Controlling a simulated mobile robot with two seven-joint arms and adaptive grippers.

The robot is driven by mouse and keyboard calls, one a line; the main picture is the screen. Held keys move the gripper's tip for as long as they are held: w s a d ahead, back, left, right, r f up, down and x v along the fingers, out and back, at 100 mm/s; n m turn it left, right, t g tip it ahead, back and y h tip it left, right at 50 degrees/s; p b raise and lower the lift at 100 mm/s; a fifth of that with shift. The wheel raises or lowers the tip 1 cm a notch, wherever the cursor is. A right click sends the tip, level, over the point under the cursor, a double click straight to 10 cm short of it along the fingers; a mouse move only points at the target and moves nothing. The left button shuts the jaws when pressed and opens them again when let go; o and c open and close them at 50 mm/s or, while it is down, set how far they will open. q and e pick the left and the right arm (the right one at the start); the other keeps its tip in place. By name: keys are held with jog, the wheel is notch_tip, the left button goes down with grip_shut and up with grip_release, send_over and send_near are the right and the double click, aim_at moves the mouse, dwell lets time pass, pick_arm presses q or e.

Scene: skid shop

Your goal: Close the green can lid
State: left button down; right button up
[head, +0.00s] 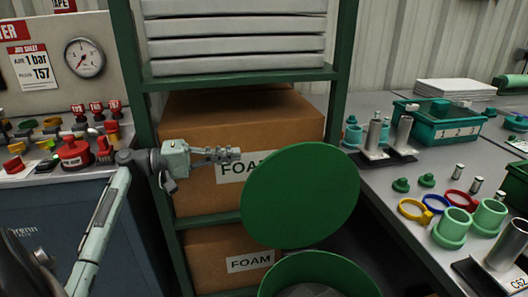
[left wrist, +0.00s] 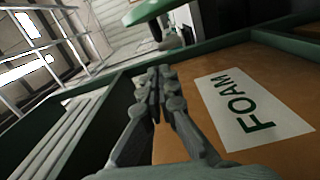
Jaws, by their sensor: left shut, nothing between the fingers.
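The green can (head: 318,272) stands on the floor at the bottom of the head view, and only its upper part shows. Its round green lid (head: 300,196) is raised and tilted up above the can's opening. My left gripper (head: 238,154) is shut and empty, to the left of the lid's upper edge and in front of the foam box. In the left wrist view the shut fingers (left wrist: 154,90) point ahead, with a green edge, likely the lid (left wrist: 150,12), beyond them. My right gripper does not show.
A green rack (head: 240,75) holds cardboard foam boxes (head: 240,112) behind my gripper. A grey workbench (head: 385,185) with rings, cups and a green bin (head: 437,122) is on the right. A panel with a gauge (head: 84,57) and red valves is on the left.

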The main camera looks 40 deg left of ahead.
pick_arm(q)
jog(key=p+x, duration=0.1)
jog(key=x, duration=0.8)
jog(key=shift+d+p, duration=0.15)
jog(key=shift+p, duration=0.15)
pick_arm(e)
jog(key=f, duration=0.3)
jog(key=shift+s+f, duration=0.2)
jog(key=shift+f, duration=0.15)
pick_arm(q)
jog(key=shift+w+d+f, duration=0.1)
jog(key=shift+d+f, duration=0.05)
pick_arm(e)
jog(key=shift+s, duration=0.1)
